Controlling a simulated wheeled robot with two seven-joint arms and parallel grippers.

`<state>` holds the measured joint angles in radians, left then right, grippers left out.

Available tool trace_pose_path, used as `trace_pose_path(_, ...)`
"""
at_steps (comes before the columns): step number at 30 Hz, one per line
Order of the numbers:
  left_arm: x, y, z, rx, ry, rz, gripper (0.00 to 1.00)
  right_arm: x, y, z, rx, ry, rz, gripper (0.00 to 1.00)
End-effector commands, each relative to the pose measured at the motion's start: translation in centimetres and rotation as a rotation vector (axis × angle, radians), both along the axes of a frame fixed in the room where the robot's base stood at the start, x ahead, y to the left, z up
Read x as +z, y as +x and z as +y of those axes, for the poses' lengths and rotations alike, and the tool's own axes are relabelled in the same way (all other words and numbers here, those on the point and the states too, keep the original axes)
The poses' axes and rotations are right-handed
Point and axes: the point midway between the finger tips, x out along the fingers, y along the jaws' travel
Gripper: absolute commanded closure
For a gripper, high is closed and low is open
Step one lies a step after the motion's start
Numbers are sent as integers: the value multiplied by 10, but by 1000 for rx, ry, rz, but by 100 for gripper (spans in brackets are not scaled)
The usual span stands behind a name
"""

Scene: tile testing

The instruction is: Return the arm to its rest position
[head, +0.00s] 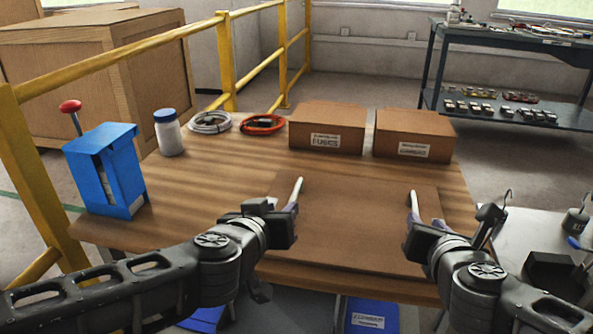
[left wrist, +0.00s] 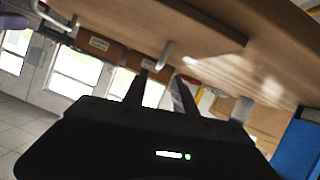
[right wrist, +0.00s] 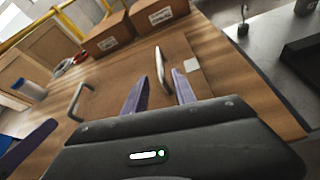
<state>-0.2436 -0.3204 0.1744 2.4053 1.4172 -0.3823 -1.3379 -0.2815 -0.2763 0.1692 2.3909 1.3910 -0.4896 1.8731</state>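My left gripper (head: 290,208) is at the left handle of a flat brown panel on the wooden table. My right gripper (head: 418,220) is at the right handle. The panel (head: 355,220) lies flat, with a pale upright handle at each side. In the left wrist view, two fingers (left wrist: 160,95) stand apart with a handle (left wrist: 165,55) beyond their tips. In the right wrist view, the fingers (right wrist: 160,92) are also apart, with a handle (right wrist: 160,68) just beyond them. Both grippers look empty; exact contact with the handles cannot be told.
Two brown boxes (head: 327,128) (head: 414,135), cable coils (head: 262,124) and a white jar (head: 168,132) stand along the table's back. A blue holder (head: 106,170) is at left. A yellow railing (head: 130,48) runs behind. A grey bench (head: 540,245) stands at right.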

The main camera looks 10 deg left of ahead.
Motion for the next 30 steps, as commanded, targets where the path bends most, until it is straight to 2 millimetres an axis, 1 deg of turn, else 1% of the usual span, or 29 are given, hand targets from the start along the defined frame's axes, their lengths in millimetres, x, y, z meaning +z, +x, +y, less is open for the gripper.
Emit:
trace_pose_path(4, 0, 0, 0, 0, 0, 0, 67, 3, -7, 0, 1, -1, 0, 67)
trace_pose_path(14, 2, 0, 0, 0, 0, 0, 67, 5, -7, 0, 0, 0, 1, 67)
trace_pose_path(17, 13, 0, 0, 0, 0, 0, 67, 15, -7, 0, 0, 0, 1, 67)
trace_pose_path(27, 68, 0, 0, 0, 0, 0, 67, 71, -7, 0, 0, 0, 1, 67)
trace_pose_path(30, 79, 0, 0, 0, 0, 0, 67, 81, -7, 0, 0, 0, 1, 67)
